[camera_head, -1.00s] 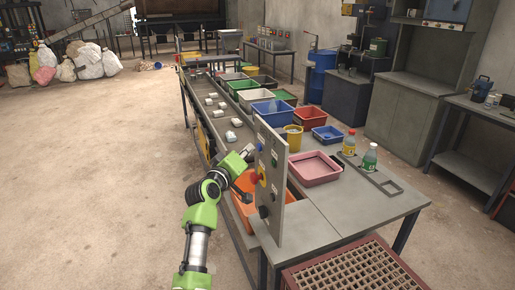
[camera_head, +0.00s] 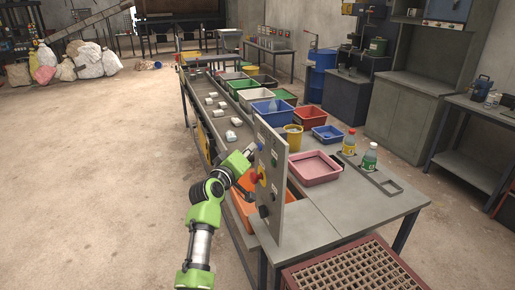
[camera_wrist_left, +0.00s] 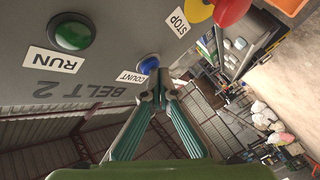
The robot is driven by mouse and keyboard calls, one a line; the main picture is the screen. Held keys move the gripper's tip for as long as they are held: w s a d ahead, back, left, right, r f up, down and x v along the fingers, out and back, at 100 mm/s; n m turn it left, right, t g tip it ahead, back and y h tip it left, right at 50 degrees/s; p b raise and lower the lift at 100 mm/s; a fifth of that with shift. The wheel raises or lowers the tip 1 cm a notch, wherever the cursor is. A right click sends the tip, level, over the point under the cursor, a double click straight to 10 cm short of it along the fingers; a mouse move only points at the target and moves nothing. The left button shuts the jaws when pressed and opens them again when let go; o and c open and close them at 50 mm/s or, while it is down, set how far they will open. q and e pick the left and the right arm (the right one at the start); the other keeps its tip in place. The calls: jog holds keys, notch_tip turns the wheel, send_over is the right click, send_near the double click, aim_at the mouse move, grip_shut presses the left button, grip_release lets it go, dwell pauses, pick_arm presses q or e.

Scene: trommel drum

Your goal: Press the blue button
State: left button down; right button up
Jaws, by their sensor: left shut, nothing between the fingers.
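The blue button (camera_wrist_left: 148,65) sits on a grey upright panel in the left wrist view, beside a COUNT label. My left gripper (camera_wrist_left: 156,82) is shut and empty. Its fingertips are at the lower edge of the blue button and cover part of it; I cannot tell whether they touch it. In the head view my left gripper (camera_head: 249,153) is at the left face of the panel (camera_head: 272,205), where the blue button is not clearly visible. My right gripper is not in view.
A green RUN button (camera_wrist_left: 72,36) and a red stop knob (camera_wrist_left: 231,10) are on the same panel. An orange bin (camera_head: 246,205) is below my left wrist. A pink tray (camera_head: 315,168) and two bottles (camera_head: 349,143) stand on the table behind the panel.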

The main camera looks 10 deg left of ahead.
pick_arm(q)
jog(key=shift+w+d, duration=0.1)
jog(key=shift+d, duration=0.05)
dwell(0.5)
jog(key=shift+s+a, duration=0.5)
jog(key=shift+a, duration=0.2)
jog(key=shift+s+a+p, duration=0.25)
jog(key=shift+s+a, duration=0.45)
jog(key=shift+a, duration=0.35)
jog(key=shift+s+a+p, duration=0.25)
jog(key=shift+s+a, duration=0.45)
jog(key=shift+a, duration=0.35)
jog(key=shift+f, duration=0.1)
